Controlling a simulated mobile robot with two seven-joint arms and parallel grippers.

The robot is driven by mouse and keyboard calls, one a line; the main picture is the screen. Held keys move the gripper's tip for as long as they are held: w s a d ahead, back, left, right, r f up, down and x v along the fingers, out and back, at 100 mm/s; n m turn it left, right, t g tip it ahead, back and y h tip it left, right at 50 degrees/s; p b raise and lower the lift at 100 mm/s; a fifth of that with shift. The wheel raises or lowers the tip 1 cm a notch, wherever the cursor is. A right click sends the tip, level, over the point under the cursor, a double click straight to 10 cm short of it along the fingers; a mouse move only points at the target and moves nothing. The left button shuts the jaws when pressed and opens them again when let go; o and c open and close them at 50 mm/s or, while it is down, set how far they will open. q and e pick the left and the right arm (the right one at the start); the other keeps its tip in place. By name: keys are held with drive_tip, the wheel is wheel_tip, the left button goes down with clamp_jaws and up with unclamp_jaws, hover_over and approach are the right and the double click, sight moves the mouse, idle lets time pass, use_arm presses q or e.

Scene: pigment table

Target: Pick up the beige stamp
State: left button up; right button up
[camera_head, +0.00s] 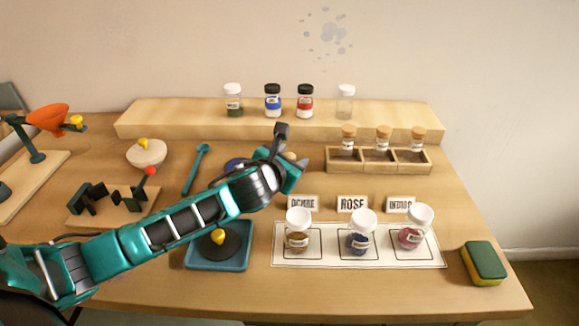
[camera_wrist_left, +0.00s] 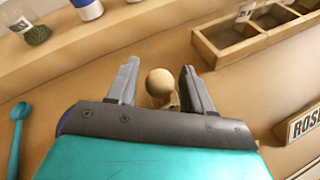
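The beige stamp (camera_wrist_left: 160,83) shows its round knob between my left fingers in the left wrist view, with its lower part partly hidden by the gripper. In the head view only a bit of it (camera_head: 290,156) shows beside my gripper. My left gripper (camera_wrist_left: 160,67) is open, with its two fingers on either side of the knob and visible gaps between. In the head view the left gripper (camera_head: 294,172) is partly hidden by my own wrist. My right gripper is not in view.
A wooden rack (camera_head: 337,166) with corked jars stands right of the gripper. A wooden shelf (camera_head: 190,119) bears several jars behind. Name signs (camera_head: 352,202) and a white mat (camera_head: 285,256) with three jars lie in front. A teal spoon (camera_head: 196,168) lies left.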

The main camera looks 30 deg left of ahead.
sight(290, 153)
use_arm(q)
clamp_jaws()
idle(0.3)
wheel_tip(290, 153, up, 20)
drive_tip(key=p, duration=0.4)
drive_tip(key=shift+p, duration=0.4)
